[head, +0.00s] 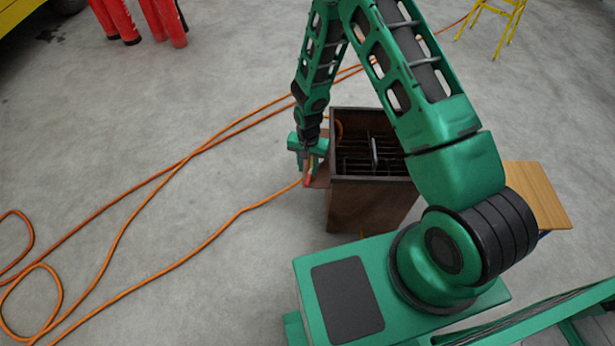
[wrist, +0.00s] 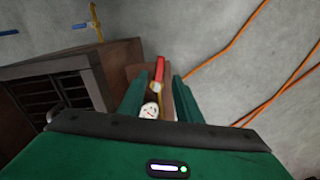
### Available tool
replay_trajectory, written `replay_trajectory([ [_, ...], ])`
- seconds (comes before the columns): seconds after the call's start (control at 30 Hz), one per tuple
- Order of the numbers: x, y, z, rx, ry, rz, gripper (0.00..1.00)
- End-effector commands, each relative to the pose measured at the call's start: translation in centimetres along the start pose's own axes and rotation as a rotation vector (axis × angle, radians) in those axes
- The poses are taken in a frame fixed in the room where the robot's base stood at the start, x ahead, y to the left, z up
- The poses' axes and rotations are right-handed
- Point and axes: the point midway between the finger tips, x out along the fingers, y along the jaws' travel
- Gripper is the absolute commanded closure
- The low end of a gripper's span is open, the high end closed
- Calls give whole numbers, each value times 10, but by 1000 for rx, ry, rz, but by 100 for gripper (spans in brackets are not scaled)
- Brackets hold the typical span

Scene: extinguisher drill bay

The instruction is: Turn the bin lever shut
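The brown bin (head: 370,205) stands on the floor, open at the top, with a dark wire rack inside. The lever (head: 307,181) has a red handle and sits over a brown ledge on the bin's left side in the head view. In the wrist view the red lever (wrist: 160,68) shows between the fingertips, with a yellow part and a white round piece below it. My gripper (head: 308,160) is over the ledge. In the wrist view my gripper (wrist: 159,76) has its two green fingers apart, with a gap on both sides of the lever. The lever's pivot is partly hidden.
An orange hose (head: 190,155) winds across the floor and passes close to the bin. A wooden board (head: 537,193) lies to the right of the bin. Red cylinders (head: 165,22) stand at the back left, and a yellow stand (head: 497,20) at the back right. Left floor is otherwise open.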

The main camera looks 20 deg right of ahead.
Motion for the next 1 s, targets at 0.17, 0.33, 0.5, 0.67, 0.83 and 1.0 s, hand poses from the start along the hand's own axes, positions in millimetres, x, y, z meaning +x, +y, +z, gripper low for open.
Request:
replay_trajectory([
  [0.17, 31, 0, 1, 0, -2, 2, 69],
  [0.33, 51, 0, 0, 0, -1, 1, 69],
  [0.5, 61, 0, 0, 0, -1, 1, 69],
  [0.67, 63, 0, 0, 0, 0, 0, 69],
  [0.83, 63, 0, 0, 0, 0, 0, 71],
  [1.0, 63, 0, 0, 0, 0, 0, 100],
])
